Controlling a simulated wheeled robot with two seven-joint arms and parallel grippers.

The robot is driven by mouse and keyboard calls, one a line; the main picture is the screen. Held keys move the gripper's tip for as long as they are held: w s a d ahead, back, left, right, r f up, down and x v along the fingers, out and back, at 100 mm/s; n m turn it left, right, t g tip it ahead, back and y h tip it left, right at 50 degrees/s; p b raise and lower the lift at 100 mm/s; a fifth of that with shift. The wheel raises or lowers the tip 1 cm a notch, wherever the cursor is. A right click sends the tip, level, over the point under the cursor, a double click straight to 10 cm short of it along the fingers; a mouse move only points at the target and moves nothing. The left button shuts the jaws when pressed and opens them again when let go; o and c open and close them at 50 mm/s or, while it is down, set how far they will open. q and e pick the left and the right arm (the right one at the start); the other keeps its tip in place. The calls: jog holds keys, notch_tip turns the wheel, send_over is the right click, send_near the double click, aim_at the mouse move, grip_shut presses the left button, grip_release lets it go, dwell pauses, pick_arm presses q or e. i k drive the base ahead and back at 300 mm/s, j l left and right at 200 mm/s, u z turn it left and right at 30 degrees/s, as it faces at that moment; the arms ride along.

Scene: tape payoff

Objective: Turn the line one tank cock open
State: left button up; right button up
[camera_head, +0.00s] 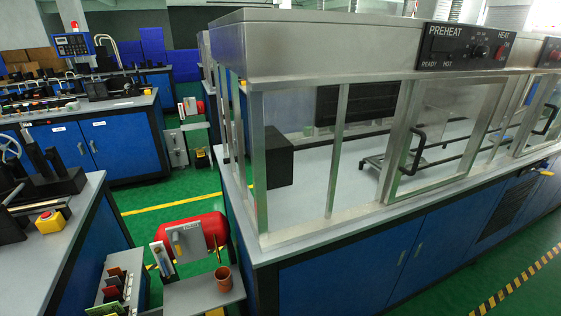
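A red tank (197,233) lies on its side low in the gap between two benches. A small brass-coloured piece (217,252) shows at its front right, above a brown cup; it may be the tank's cock, but it is too small to tell its handle position. A grey panel (186,241) stands in front of the tank and hides part of it. A second, smaller-looking red tank (188,107) is farther back, its fittings too small to make out. No label shows which tank belongs to line one. Neither of my grippers is in view.
The brown cup (223,278) stands on a low grey shelf (196,296). A glazed steel enclosure (340,45) on a blue bench fills the right. A yellow stop-button box (50,222) sits on the left bench. Green floor (150,195) is clear behind the near tank.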

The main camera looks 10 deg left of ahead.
aim_at(175, 234)
jog(key=u, duration=1.4)
